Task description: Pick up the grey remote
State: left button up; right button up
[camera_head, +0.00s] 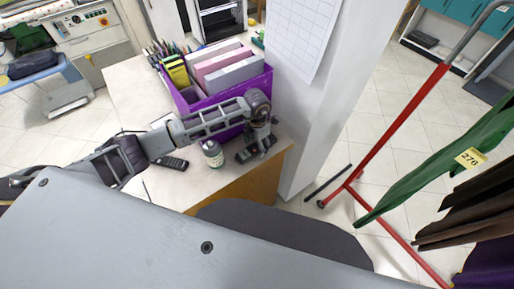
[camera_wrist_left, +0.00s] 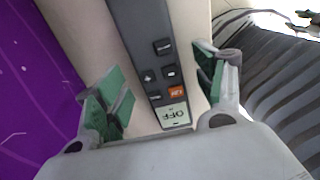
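The grey remote (camera_wrist_left: 150,55) lies on the table, dark grey with small buttons, an orange one and a pale "OFF" label at its near end. In the head view it shows partly under my left gripper as a dark shape (camera_head: 243,156). My left gripper (camera_head: 259,140) points down at the table's right end. In the left wrist view the left gripper (camera_wrist_left: 164,85) is open, with its green-padded fingers apart on either side of the remote. A gap shows between each pad and the remote. My right gripper is not in view.
A second dark remote (camera_head: 173,162) and a small bottle (camera_head: 212,153) are left of the gripper. A purple bin (camera_head: 215,103) of folders stands close behind it. A white pillar (camera_head: 308,110) rises to the right. A red rack (camera_head: 385,135) with clothes stands farther right.

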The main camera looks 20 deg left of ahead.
pick_arm(q)
jog(key=c, duration=1.1)
jog(key=shift+c, duration=0.2)
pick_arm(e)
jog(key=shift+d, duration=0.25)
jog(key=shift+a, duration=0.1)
pick_arm(q)
jog(key=shift+r, duration=0.7)
notch_tip(320, 180, up, 9)
jog(key=b, duration=0.1)
jog(key=shift+f, duration=0.15)
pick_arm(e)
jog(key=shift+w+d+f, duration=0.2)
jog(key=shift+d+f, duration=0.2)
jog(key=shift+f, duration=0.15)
